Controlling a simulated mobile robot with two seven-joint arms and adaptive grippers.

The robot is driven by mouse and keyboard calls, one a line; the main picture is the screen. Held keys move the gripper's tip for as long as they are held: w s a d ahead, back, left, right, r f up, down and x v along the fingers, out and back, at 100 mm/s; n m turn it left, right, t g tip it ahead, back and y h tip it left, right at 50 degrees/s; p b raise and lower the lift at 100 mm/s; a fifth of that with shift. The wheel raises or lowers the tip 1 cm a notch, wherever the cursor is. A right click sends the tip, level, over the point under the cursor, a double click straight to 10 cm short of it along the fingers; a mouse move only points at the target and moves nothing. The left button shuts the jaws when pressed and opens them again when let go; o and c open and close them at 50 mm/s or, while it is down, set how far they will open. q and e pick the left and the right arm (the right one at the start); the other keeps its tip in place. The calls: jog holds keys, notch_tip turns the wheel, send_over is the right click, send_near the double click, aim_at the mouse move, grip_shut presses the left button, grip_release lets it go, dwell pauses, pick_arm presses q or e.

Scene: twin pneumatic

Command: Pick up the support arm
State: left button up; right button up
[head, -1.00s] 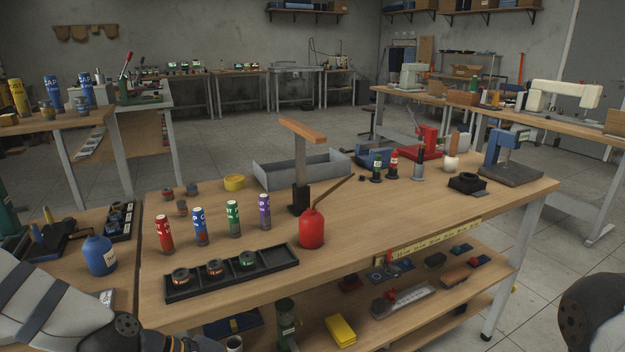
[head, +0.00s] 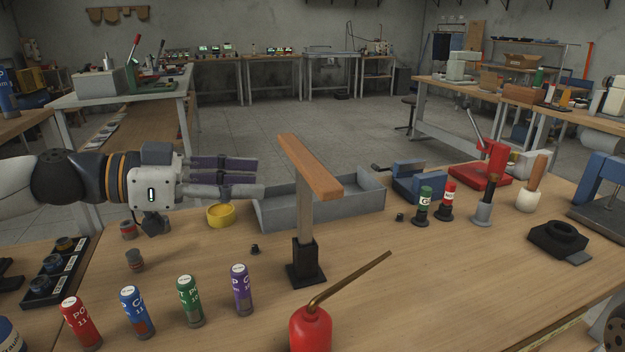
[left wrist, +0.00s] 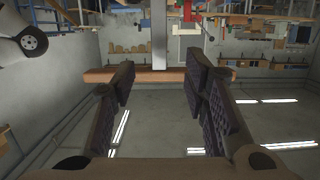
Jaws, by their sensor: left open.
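The support arm (head: 308,168) is a wooden bar on top of a grey upright post, which stands in a black base (head: 305,263) on the workbench. My left gripper (head: 262,178) is open and empty, pointing right, just left of the bar and at about its height. A gap shows between its fingertips and the bar. In the left wrist view the wooden bar (left wrist: 160,75) lies crosswise ahead of the open fingers, which partly cover it, and the grey post (left wrist: 159,35) shows between them. My right gripper is not in view.
A grey open tray (head: 340,204) stands behind the post, with a yellow ring (head: 221,214) left of it. A red oil can (head: 311,330) with a long spout stands in front. Several labelled cans stand front left. Presses and small tools stand to the right.

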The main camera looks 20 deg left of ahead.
aim_at(298, 191)
pick_arm(q)
jog(key=x, duration=0.3)
jog(key=b+x, duration=0.1)
jog(key=x, duration=0.2)
jog(key=f+b+x, duration=0.1)
jog(key=x, duration=0.2)
jog(key=shift+s+f, duration=0.1)
jog(key=shift+f, duration=0.05)
jog(key=shift+d, duration=0.3)
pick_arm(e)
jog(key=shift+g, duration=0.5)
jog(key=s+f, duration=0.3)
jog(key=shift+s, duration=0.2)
pick_arm(q)
grip_shut()
